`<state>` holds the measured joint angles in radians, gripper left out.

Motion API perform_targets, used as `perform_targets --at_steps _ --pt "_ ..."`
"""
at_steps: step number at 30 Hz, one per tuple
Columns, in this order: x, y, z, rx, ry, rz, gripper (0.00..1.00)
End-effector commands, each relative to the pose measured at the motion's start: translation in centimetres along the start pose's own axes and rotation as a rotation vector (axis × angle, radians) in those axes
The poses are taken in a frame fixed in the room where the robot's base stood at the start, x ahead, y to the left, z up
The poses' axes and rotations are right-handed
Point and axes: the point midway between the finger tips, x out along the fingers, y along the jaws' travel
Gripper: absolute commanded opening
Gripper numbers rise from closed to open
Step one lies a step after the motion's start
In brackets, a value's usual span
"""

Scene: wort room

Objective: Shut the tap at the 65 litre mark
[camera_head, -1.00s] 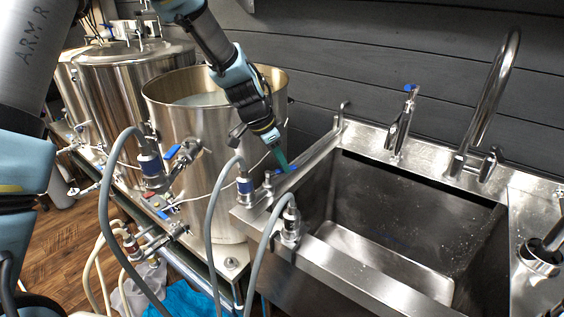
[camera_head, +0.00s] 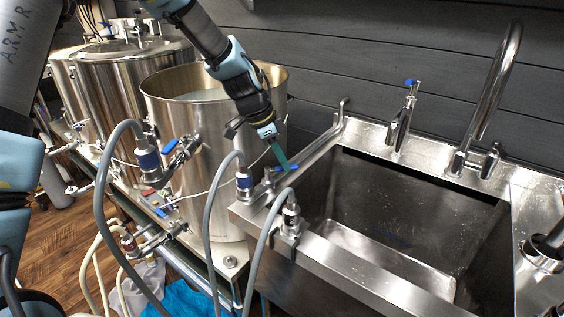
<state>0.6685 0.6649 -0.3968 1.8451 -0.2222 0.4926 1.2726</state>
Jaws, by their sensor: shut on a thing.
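My gripper (camera_head: 282,161) reaches down past the right side of the open steel kettle (camera_head: 190,120). Its green fingertips are shut on a small blue tap lever (camera_head: 291,168) at the left rim of the sink. The fingers partly cover the lever, and its exact angle is hard to tell. Pale liquid or its surface shows inside the kettle near the top. No litre marks are readable in this view, so the level cannot be read.
The steel sink (camera_head: 352,262) fills the right, with a tall curved faucet (camera_head: 488,95) and a smaller blue-topped tap (camera_head: 401,125) behind it. Grey hoses (camera_head: 212,215) loop in front of the kettle. Another blue-handled valve (camera_head: 170,146) sits on the kettle's left side. More lidded vessels (camera_head: 128,75) stand at left.

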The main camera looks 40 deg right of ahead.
Motion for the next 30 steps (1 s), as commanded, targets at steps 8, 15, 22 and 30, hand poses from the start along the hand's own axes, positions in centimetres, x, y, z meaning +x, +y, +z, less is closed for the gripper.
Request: perform_targets --at_steps 8,15,22,30 --pt "-0.1 0.9 0.1 0.236 0.003 0.098 0.0" --pt "-0.3 1.7 0.4 0.442 0.002 0.183 0.0" --pt "-0.5 2.3 0.7 0.609 0.002 0.251 0.0" --pt "-0.6 2.8 1.0 0.734 0.001 0.302 0.0"
